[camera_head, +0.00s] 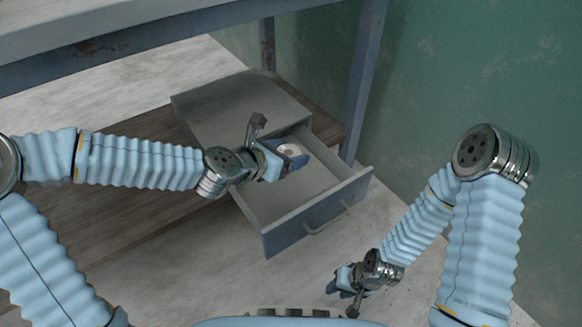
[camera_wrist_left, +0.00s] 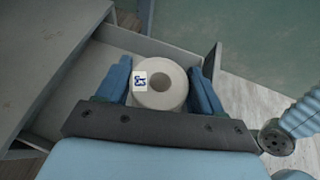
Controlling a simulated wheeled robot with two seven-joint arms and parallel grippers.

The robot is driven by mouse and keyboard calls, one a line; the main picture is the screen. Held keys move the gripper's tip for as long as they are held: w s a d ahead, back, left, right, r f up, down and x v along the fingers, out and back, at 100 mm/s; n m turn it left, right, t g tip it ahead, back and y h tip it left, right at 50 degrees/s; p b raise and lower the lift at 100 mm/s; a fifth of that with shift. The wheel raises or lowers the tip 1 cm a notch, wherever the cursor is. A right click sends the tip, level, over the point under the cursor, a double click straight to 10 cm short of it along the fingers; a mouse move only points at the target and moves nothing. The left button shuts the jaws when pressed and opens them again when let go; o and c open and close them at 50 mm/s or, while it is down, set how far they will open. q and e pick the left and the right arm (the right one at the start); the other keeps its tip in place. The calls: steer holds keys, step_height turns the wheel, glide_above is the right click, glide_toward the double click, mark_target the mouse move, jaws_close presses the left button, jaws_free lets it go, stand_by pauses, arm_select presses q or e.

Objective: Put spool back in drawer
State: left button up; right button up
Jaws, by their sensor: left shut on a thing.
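The white spool (camera_wrist_left: 160,84) sits between the two blue fingers of my left gripper (camera_wrist_left: 160,88) in the left wrist view. It has a round centre hole and a small label with a dark blue mark. In the head view the spool (camera_head: 291,149) shows partly at the fingers of my left gripper (camera_head: 287,158), over the open drawer (camera_head: 317,215). I cannot tell whether the spool touches the drawer's floor. The drawer is pulled out and looks otherwise empty. My right gripper (camera_head: 345,283) is low at the front, outside the drawer; its finger gap is unclear.
The grey drawer cabinet (camera_head: 215,108) stands on a wooden shelf under a worn table (camera_head: 150,38). A table leg (camera_head: 362,85) rises just behind the drawer. A green wall (camera_head: 470,75) is at the right. Pale floor (camera_head: 215,285) lies clear in front.

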arm_select(q)
steer(key=w+f+b, duration=0.2)
steer(key=w+f, duration=0.2)
steer(key=f, duration=0.4)
steer(key=shift+w+d+f, duration=0.2)
steer(key=shift+d+f, duration=0.1)
steer(key=shift+d, duration=0.05)
steer(key=shift+f+b, duration=0.6)
steer(key=shift+f, duration=0.05)
steer(key=o, duration=1.2)
steer(key=shift+o, duration=0.2)
